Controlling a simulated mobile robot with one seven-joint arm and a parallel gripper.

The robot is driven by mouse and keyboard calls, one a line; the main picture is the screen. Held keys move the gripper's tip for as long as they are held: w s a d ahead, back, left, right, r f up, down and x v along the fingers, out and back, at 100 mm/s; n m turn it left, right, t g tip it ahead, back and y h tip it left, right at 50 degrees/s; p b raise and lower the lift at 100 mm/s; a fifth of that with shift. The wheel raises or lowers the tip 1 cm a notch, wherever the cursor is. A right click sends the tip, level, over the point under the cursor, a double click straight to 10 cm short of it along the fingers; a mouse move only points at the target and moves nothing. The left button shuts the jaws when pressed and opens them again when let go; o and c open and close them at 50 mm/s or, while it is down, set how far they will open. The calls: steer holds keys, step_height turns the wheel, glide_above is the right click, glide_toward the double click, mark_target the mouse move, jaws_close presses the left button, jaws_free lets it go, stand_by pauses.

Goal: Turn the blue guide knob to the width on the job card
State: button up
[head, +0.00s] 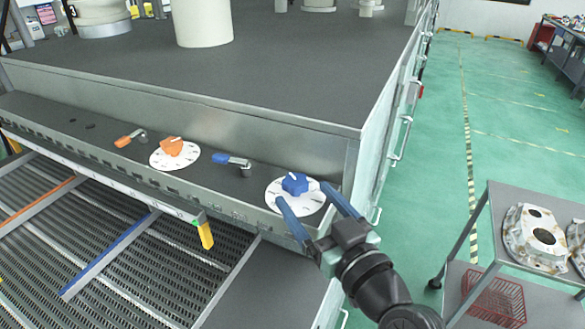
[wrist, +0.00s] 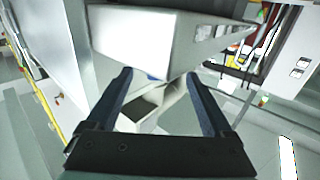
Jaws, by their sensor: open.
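The blue guide knob (head: 295,184) sits on a round white dial (head: 283,200) with dark marks, at the right end of the grey ledge. The dial marks are too small to read. My gripper (head: 300,191) is open, with its two blue fingers reaching toward the knob from the lower right. In the head view the fingertips lie to either side of the knob; I cannot tell whether they touch it. In the wrist view my gripper (wrist: 160,74) shows only a small blue patch between the fingertips. I cannot make out a job card.
Left of the dial are a blue-handled lever (head: 233,160), an orange knob (head: 172,147) and an orange-handled lever (head: 130,138). Below the ledge is a slatted conveyor (head: 120,240) with a blue rail (head: 108,255). A cart (head: 495,230) with castings stands at right. Green floor between is clear.

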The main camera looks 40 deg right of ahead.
mark_target(304, 190)
steer(key=x, duration=0.1)
steer(key=p+x, duration=0.1)
steer(key=x, duration=0.1)
steer(key=shift+w+r, duration=0.25)
steer(key=shift+w, duration=0.05)
steer(key=shift+w+d+f+p, duration=0.1)
steer(key=shift+w+p, duration=0.1)
steer(key=shift+w, duration=0.2)
steer(key=shift+w+d+f+p, duration=0.1)
steer(key=shift+w+d+p, duration=0.05)
steer(key=shift+w, duration=0.25)
steer(key=shift+s, duration=0.1)
steer(key=shift+c, duration=0.2)
jaws_close()
steer(key=n+y+b, duration=0.1)
steer(key=y+b, duration=0.1)
steer(key=b, duration=0.1)
steer(key=shift+d+f, duration=0.1)
steer(key=shift+f, duration=0.1)
steer(key=shift+r+n+t+y+b, duration=0.15)
steer(key=shift+n+y+b, duration=0.35)
steer(key=shift+y, duration=0.25)
steer(key=shift+r+n+t+y+b, duration=0.15)
steer(key=shift+n+y+b, duration=0.3)
steer(key=shift+y, duration=0.3)
steer(key=shift+o, duration=0.2)
jaws_free()
